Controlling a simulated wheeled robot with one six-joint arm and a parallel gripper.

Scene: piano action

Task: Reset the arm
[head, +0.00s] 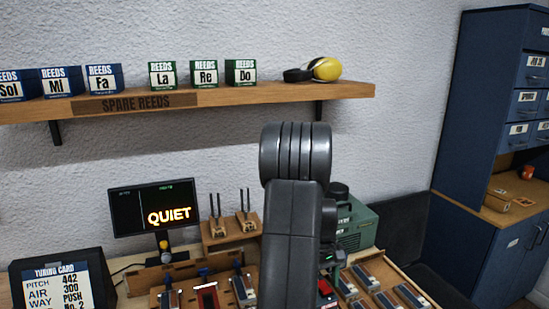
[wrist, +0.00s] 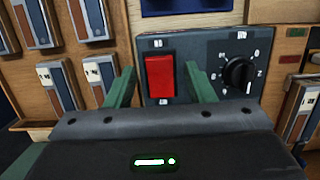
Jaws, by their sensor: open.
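My gripper (wrist: 160,70) shows in the wrist view as two green fingers standing apart with nothing between them. Behind the gap is a red rocker switch (wrist: 160,77) on a grey control box. A black dial (wrist: 239,74) sits to the right of the switch on the same box. I cannot tell how far the fingertips are from the box. In the head view my dark grey arm rises through the middle and hides much of the bench, and my gripper cannot be made out there.
A wooden shelf (head: 345,91) holds several reed boxes and a yellow item. A monitor (head: 140,212) reads QUIET, with a tuning card (head: 58,288) at lower left. A green machine (head: 358,226) stands right of my arm. Blue cabinets (head: 478,100) stand at far right.

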